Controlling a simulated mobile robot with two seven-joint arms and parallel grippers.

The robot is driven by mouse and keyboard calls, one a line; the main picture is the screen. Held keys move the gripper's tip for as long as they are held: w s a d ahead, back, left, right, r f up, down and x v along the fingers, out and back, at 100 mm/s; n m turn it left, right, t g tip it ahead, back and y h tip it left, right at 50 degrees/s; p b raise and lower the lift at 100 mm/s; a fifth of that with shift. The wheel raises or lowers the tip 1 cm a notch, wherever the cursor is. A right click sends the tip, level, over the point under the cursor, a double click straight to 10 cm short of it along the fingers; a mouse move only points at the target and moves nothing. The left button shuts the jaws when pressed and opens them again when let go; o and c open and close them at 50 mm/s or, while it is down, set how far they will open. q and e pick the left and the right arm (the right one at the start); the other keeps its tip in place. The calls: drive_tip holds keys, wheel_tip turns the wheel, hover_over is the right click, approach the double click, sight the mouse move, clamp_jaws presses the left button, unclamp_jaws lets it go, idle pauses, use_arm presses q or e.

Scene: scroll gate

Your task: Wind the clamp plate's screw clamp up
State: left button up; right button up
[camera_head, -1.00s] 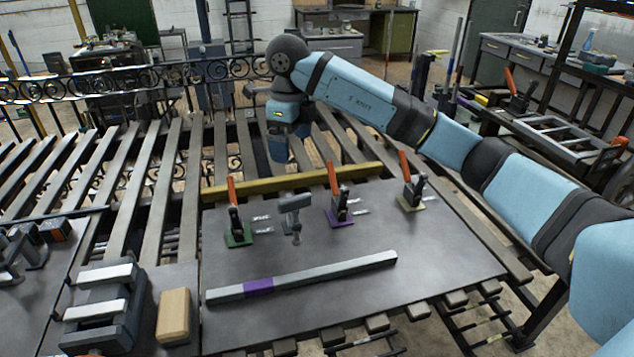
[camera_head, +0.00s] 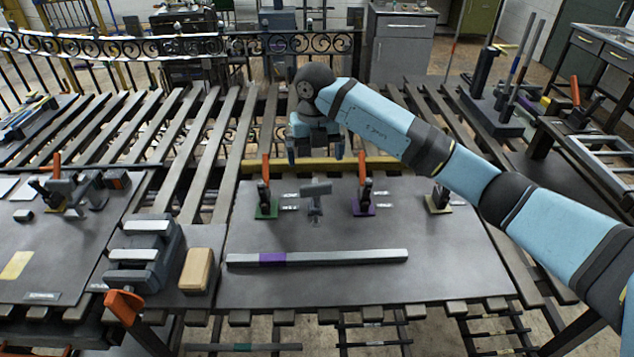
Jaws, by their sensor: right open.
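The clamp plate (camera_head: 460,265) is a flat dark grey plate on the slatted bench. The grey screw clamp (camera_head: 316,190) stands on it between the green-based and purple-based toggle clamps, with a wide top and a thin stem beneath. My right gripper (camera_head: 315,150) is open and empty, fingers pointing down, with a gap between them. In the picture it is just above the screw clamp, over the yellow bar, and apart from the clamp. How far behind or above it is I cannot tell. My left gripper is not in view.
Toggle clamps with upright orange handles stand on green (camera_head: 266,207), purple (camera_head: 364,207) and yellow (camera_head: 438,204) bases; the yellow one's handle is hidden by my arm. A grey bar with a purple band (camera_head: 345,257) lies in front. A vise (camera_head: 147,255) and wooden block (camera_head: 197,270) stand left.

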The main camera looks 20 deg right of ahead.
sight(316, 184)
wheel_tip(316, 184, down, 9)
drive_tip(key=shift+r+p, duration=0.1)
drive_tip(key=shift+p, duration=0.5)
drive_tip(key=shift+d+f, duration=0.1)
drive_tip(key=shift+f, duration=0.2)
drive_tip(key=shift+c, duration=0.7)
drive_tip(key=c, duration=0.6)
